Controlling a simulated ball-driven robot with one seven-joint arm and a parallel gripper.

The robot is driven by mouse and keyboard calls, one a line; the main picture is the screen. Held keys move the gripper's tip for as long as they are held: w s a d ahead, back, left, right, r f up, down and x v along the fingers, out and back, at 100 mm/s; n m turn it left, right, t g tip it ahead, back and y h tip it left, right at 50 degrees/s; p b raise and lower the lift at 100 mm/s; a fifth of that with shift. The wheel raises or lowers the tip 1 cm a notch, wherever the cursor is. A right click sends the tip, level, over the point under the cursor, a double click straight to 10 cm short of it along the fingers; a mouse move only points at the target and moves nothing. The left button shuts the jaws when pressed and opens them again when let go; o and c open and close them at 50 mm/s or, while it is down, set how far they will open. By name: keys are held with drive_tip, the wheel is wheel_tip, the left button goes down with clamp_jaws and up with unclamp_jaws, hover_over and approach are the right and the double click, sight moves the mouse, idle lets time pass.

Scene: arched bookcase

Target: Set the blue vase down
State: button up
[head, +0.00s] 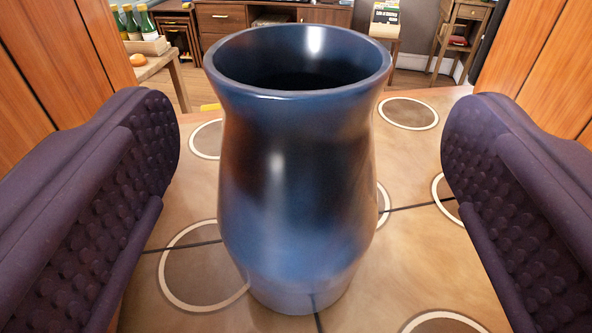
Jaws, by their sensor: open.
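The blue vase (298,190) stands upright in the middle of the head view. It is glossy, with a wide open rim and a dark inside. Its base rests on a tan tiled surface (410,270) with dark circles ringed in white. My gripper (311,150) is open, with one dark purple studded finger on each side of the vase. A clear gap shows between the vase and each finger, so neither touches it. The surface right behind the vase is partly hidden by it.
Orange-brown wooden panels (45,70) rise close on the left and right. Beyond the surface's far edge is a room with a small table (165,60) bearing bottles (132,22), a wooden cabinet (225,18) and a side stand (460,30). Bare tiles lie around the vase.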

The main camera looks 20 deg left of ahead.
drive_tip(key=x, duration=0.2)
drive_tip(key=b+x, duration=0.1)
drive_tip(key=x, duration=0.1)
drive_tip(key=shift+w+a+f, duration=0.1)
drive_tip(key=shift+w+a, duration=0.05)
drive_tip(key=shift+a, duration=0.15)
clamp_jaws()
